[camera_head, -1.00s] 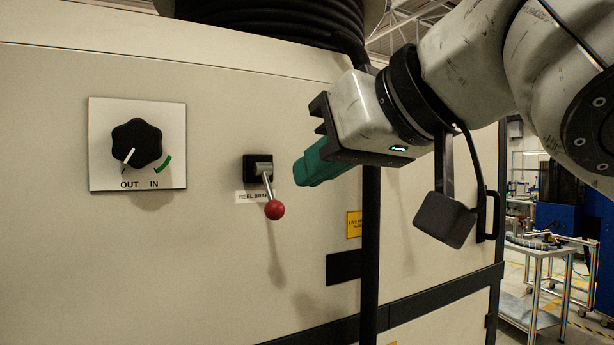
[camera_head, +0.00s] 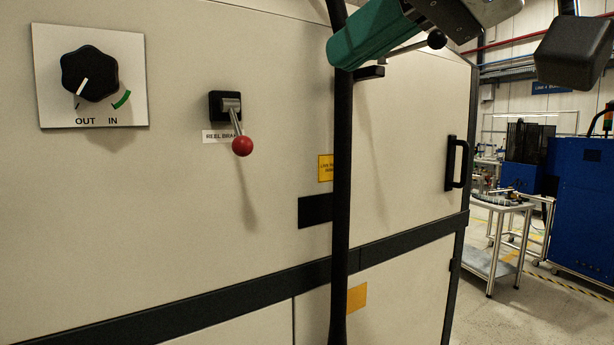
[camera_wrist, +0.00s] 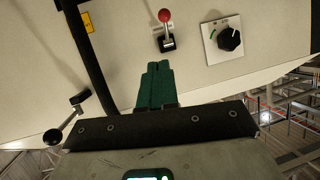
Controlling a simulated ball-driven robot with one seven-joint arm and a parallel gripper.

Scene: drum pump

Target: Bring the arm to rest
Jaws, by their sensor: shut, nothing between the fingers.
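My gripper (camera_head: 340,54) shows green fingers at the top of the head view, raised in front of the beige cabinet (camera_head: 180,210). In the wrist view, the green fingers (camera_wrist: 157,68) are shut together with nothing between them. The gripper is to the right of and above the red-knobbed reel brake lever (camera_head: 238,135), apart from it. The lever tilts down to the right; it also shows in the wrist view (camera_wrist: 165,28). Much of my arm is outside the head view.
A black knob (camera_head: 89,74) marked OUT and IN is at left. A black hose (camera_head: 342,200) hangs down the cabinet front near my gripper. A lever with a black ball (camera_wrist: 55,137) is beside the hose. A cart (camera_head: 500,240) and a blue cabinet (camera_head: 580,200) stand at right.

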